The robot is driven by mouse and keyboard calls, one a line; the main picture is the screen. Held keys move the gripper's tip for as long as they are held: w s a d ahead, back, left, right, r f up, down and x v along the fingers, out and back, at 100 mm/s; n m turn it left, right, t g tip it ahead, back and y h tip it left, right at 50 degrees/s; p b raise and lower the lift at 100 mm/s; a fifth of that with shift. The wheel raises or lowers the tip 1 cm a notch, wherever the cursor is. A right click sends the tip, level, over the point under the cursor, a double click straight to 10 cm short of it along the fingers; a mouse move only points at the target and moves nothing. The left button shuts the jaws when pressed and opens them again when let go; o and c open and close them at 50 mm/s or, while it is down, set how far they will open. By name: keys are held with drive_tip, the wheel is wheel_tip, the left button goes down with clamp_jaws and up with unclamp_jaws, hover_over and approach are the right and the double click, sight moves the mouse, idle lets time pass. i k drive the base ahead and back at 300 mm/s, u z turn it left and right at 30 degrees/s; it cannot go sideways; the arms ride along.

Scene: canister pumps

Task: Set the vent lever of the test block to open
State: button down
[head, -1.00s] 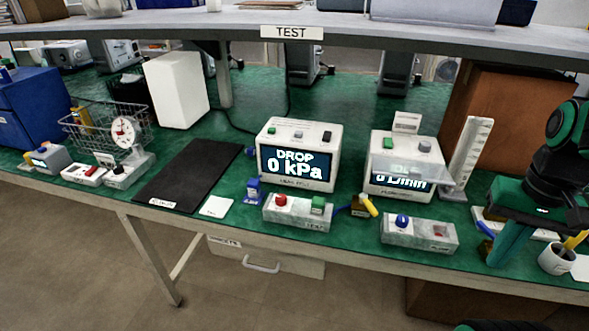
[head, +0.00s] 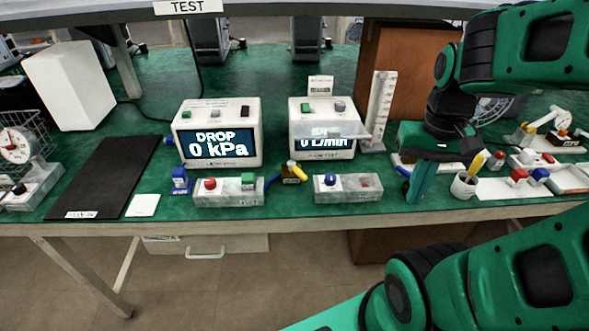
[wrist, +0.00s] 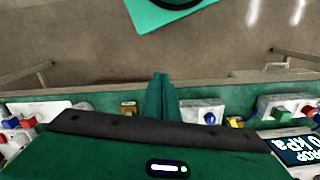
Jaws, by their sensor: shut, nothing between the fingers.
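The test block (head: 215,200), a grey block labelled TEST, sits at the bench front below the DROP display. It carries a red knob (head: 210,184) and a green block (head: 248,179). Just right of it is a small brass valve (head: 290,180) with a yellow-tipped lever (head: 297,170), which I take as the vent lever; its setting is too small to read. My gripper (head: 414,198) is shut and empty, pointing down near the bench front, well right of the lever. Its closed fingers also show in the wrist view (wrist: 159,78).
A second grey block (head: 347,195) with a blue knob stands between the valve and my gripper. A pen cup (head: 464,187) is close right of my gripper. Two display boxes, DROP (head: 217,120) and L/min (head: 310,112), stand behind. The floor before the bench is clear.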

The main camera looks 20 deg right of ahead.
sight(291, 164)
drive_tip(key=z, duration=1.4)
drive_tip(key=k, duration=1.7)
drive_tip(key=u, duration=0.75)
drive_tip(key=i, duration=1)
